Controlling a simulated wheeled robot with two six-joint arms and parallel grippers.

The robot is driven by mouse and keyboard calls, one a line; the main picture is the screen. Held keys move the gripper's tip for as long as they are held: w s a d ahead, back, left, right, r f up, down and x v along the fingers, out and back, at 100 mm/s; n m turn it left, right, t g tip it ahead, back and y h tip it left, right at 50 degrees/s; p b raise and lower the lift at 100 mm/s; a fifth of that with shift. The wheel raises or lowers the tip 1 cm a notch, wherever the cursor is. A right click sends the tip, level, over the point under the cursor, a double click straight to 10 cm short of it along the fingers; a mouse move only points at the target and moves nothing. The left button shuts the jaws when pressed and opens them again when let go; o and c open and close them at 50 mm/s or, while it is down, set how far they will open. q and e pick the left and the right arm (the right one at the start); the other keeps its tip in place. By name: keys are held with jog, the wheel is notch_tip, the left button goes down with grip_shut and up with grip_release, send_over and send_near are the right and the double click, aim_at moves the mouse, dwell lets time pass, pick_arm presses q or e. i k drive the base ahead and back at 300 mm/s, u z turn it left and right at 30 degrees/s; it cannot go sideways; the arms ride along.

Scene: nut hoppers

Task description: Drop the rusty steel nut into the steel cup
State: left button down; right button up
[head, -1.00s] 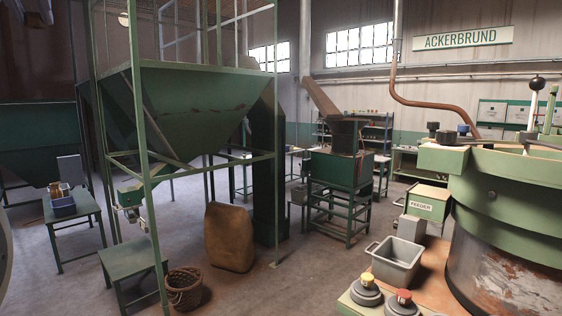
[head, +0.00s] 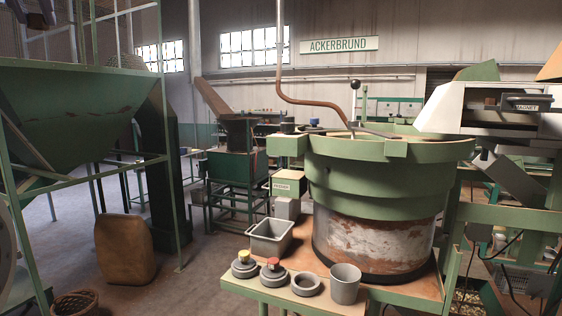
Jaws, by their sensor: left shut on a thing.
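A plain grey steel cup (head: 346,283) stands upright on the front edge of the brown-topped bench, at the lower middle right. My left gripper (head: 36,14) shows dark at the top left corner, partly cut off by the frame. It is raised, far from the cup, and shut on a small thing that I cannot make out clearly. I see no rusty steel nut lying loose elsewhere. The cup's inside is mostly hidden. My right gripper is out of view.
Left of the cup are a grey ring-shaped dish (head: 306,284), a red-topped pot (head: 272,272) and a yellow-topped pot (head: 244,264). A grey bin (head: 270,238) and a large green bowl feeder (head: 378,200) stand behind. Floor is open left of the bench, beside a brown sack (head: 125,249).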

aim_at(336, 294)
jog(key=z, duration=0.25)
jog(key=i, duration=1)
